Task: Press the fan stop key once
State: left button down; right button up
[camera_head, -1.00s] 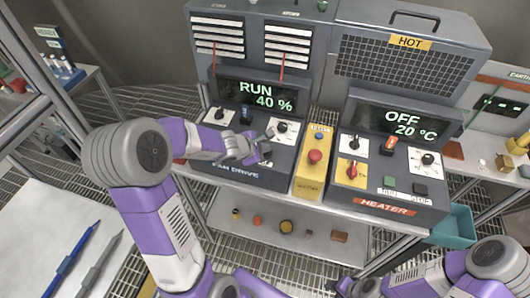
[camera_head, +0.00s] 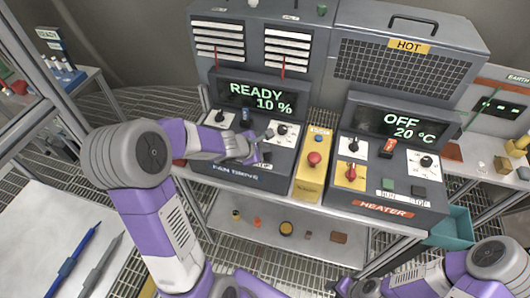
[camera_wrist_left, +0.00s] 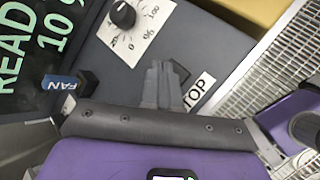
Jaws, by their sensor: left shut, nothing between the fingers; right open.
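The fan drive panel (camera_head: 240,172) stands at the middle left, and its display (camera_head: 256,97) reads READY 10 %. The dark stop key (camera_wrist_left: 182,72) shows in the left wrist view beside a white label that reads TOP where visible; its front part is hidden by my fingers. My left gripper (camera_head: 264,137) is shut and empty, with its fingertips at the stop key; it also shows in the left wrist view (camera_wrist_left: 161,80). I cannot tell whether the tips touch the key. My right gripper (camera_head: 338,286) is open and empty, low at the bottom edge.
A yellow box with a red button (camera_head: 314,159) stands right of the fan panel. The heater panel (camera_head: 385,205), reading OFF 20 °C, is further right. A fan dial (camera_wrist_left: 123,14) lies beyond my left fingers. Small parts lie on the lower shelf (camera_head: 265,222).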

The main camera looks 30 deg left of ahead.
dwell(0.3)
pick_arm(q)
notch_tip(320, 180, up, 5)
jog(key=p, duration=0.4)
jog(key=shift+r+p, duration=0.1)
jog(key=shift+p, duration=0.2)
dwell(0.6)
